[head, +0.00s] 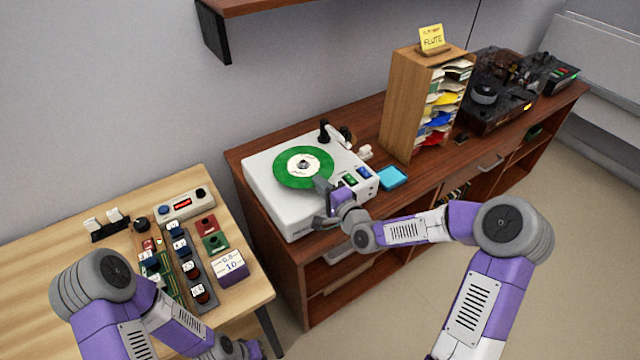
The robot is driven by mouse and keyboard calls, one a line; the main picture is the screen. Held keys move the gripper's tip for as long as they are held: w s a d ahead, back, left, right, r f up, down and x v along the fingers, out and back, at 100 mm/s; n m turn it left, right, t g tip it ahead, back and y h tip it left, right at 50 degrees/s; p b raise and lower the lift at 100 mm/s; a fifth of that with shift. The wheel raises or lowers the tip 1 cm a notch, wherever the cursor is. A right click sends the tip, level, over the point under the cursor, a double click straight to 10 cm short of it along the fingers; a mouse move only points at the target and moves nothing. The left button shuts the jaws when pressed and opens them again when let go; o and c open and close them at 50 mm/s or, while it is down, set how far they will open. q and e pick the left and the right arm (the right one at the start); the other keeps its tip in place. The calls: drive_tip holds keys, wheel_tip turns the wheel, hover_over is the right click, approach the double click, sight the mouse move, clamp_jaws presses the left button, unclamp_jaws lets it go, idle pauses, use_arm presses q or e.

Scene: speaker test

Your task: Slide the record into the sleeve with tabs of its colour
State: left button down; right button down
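The green record (288,176) with a white label lies flat on a white turntable (275,212). A tall wooden rack (402,105) to its right holds several stacked sleeves (440,100); yellow, blue, red and pale tabs show at its open side. My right gripper (319,205) is at the front edge of the turntable, beside the record's near right rim. Its fingers look spread apart with nothing between them; whether one touches the record is unclear. My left gripper (236,350) is at the bottom edge, partly cut off.
A yellow note reading FLUTE (431,38) stands on the rack. A cyan block (393,178) lies right of the turntable. A dark machine (500,90) stands at the far right of the brown cabinet. The light wooden table (50,250) at left carries switches and a control panel.

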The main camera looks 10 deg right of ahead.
idle(0.4)
drive_tip(key=shift+r+p, duration=0.95)
drive_tip(key=shift+r, duration=0.55)
drive_tip(key=r+p+v, duration=0.2)
drive_tip(key=p+v, duration=0.2)
drive_tip(key=v, duration=0.6)
drive_tip(key=shift+r, duration=0.15)
